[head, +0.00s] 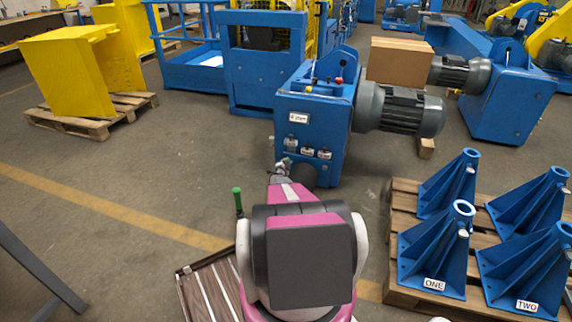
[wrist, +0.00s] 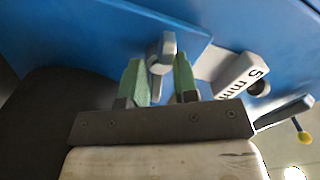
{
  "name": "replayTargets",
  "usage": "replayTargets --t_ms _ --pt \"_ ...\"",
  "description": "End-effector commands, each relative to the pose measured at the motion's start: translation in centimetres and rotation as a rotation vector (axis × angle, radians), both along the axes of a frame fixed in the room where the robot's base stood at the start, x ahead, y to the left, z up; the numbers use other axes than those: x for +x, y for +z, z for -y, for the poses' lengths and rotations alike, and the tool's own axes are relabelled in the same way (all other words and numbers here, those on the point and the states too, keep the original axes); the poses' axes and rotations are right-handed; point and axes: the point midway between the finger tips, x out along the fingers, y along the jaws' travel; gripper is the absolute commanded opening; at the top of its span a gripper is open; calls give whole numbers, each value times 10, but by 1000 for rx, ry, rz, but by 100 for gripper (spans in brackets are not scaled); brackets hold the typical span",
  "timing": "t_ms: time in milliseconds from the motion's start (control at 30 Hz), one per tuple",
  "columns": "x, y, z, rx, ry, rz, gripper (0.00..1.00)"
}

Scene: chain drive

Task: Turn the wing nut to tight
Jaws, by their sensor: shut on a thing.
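The wing nut (wrist: 162,50) is light grey and sits on the blue machine face in the wrist view. One rounded wing stands up beyond my fingers, and part of the nut shows between them. My gripper (wrist: 159,84), with its two green fingertips, is shut on the wing nut. In the head view my gripper (head: 283,168) reaches the lower front of the blue machine housing (head: 310,110). There the wing nut is too small and too covered by my arm to make out.
A grey block marked "5 mm" (wrist: 238,78) is close right of my fingers, with a yellow-tipped lever (wrist: 288,115) beyond. A grey motor (head: 400,110) juts right from the housing. A pallet (head: 392,235) with blue brackets stands at right. Open floor (head: 190,150) lies left.

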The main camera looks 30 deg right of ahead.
Motion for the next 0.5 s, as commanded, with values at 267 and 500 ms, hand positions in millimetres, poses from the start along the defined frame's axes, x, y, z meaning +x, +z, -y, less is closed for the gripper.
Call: replayTargets --t_ms 267,500 --pt "-1 0 0 0 -1 0 42" --pt "0 0 0 0 0 0 42"
